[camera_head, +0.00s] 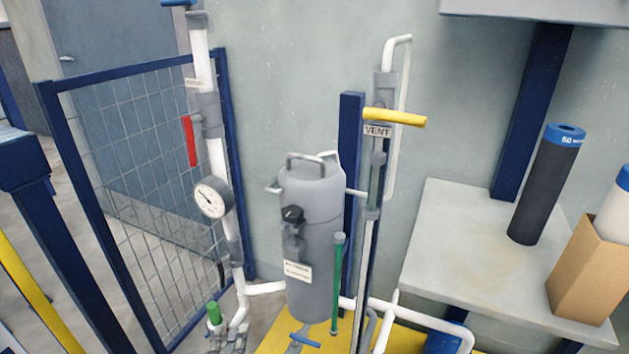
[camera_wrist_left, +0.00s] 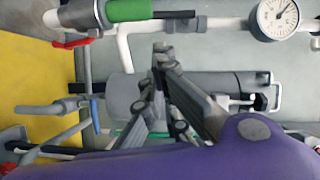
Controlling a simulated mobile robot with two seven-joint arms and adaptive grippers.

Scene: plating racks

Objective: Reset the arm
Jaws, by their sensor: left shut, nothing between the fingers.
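My left gripper (camera_wrist_left: 160,55) shows in the left wrist view, with its dark grey fingers together and nothing between them. The grey cylindrical filter tank (camera_wrist_left: 123,95) lies behind the fingers in that view. In the head view the tank (camera_head: 312,225) stands upright among white pipes. I cannot make out the left gripper clearly in the head view. My right gripper shows in neither view.
A pressure gauge (camera_head: 212,198) and a red handle (camera_head: 190,141) are left of the tank. A yellow handle (camera_head: 394,117) crosses the pipe marked VENT. A grey shelf (camera_head: 440,240) at right holds a dark cylinder (camera_head: 545,190) and a cardboard box (camera_head: 590,270). A mesh fence (camera_head: 150,180) stands at left.

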